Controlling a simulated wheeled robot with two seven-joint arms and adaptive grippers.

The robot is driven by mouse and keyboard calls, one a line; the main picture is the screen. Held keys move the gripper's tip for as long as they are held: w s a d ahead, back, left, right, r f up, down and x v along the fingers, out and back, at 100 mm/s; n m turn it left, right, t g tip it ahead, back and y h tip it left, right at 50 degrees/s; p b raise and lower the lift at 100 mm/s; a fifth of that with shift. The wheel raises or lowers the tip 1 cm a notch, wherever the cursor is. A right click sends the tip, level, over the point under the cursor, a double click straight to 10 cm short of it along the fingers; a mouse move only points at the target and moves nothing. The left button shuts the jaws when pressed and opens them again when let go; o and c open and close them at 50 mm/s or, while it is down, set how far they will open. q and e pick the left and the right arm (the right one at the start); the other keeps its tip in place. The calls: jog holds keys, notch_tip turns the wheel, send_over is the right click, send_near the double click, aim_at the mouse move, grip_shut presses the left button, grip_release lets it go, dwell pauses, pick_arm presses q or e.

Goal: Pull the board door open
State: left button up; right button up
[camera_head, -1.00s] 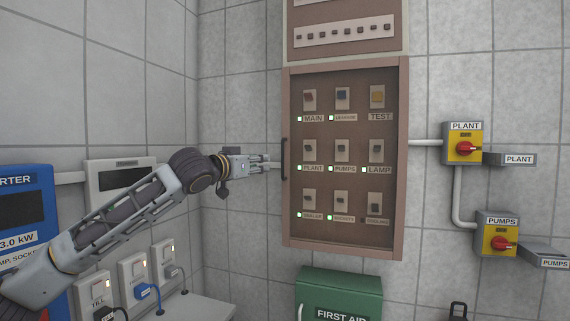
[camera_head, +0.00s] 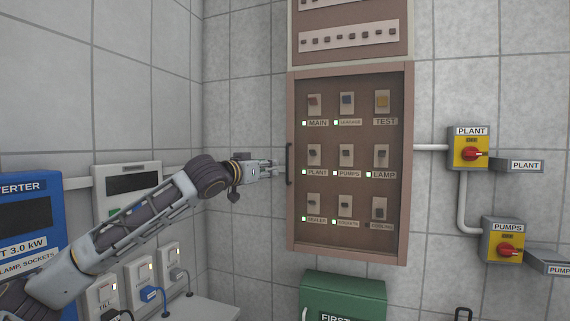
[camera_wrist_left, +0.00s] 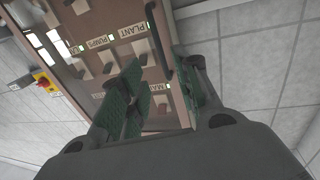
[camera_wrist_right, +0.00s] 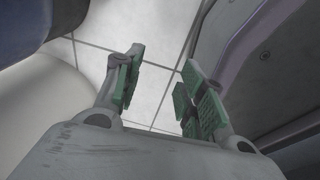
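The board door (camera_head: 328,235) is a brown-framed panel with a dark see-through front, and it looks shut. Breakers with labels and small lamps show behind it. Its dark upright handle (camera_head: 289,164) is on the left edge. My left gripper (camera_head: 279,168) is at the handle's left, fingertips close to it. In the left wrist view the gripper (camera_wrist_left: 160,95) is open, with the handle (camera_wrist_left: 158,40) ahead between the lines of its fingers; whether they touch it I cannot tell. My right gripper (camera_wrist_right: 158,90) is open and empty over a tiled surface.
Yellow PLANT (camera_head: 468,148) and PUMPS (camera_head: 503,241) switches with red knobs stand to the right of the board. A green first aid box (camera_head: 343,292) is below it. A blue inverter (camera_head: 28,215) and a white box (camera_head: 128,183) are at the left.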

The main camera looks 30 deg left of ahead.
aim_at(287, 165)
pick_arm(q)
jog(key=w+p, duration=0.6)
jog(key=w, duration=0.5)
jog(key=shift+w+a+p, duration=0.15)
jog(key=shift+w+p, duration=0.1)
jog(key=shift+p, duration=0.15)
jog(key=c, duration=0.3)
grip_shut()
pick_arm(e)
jog(key=s+a+r, duration=0.4)
jog(key=a+r, duration=0.1)
jog(key=r, duration=0.1)
jog(key=shift+r+g+y, duration=0.2)
jog(key=shift+g+y, duration=0.1)
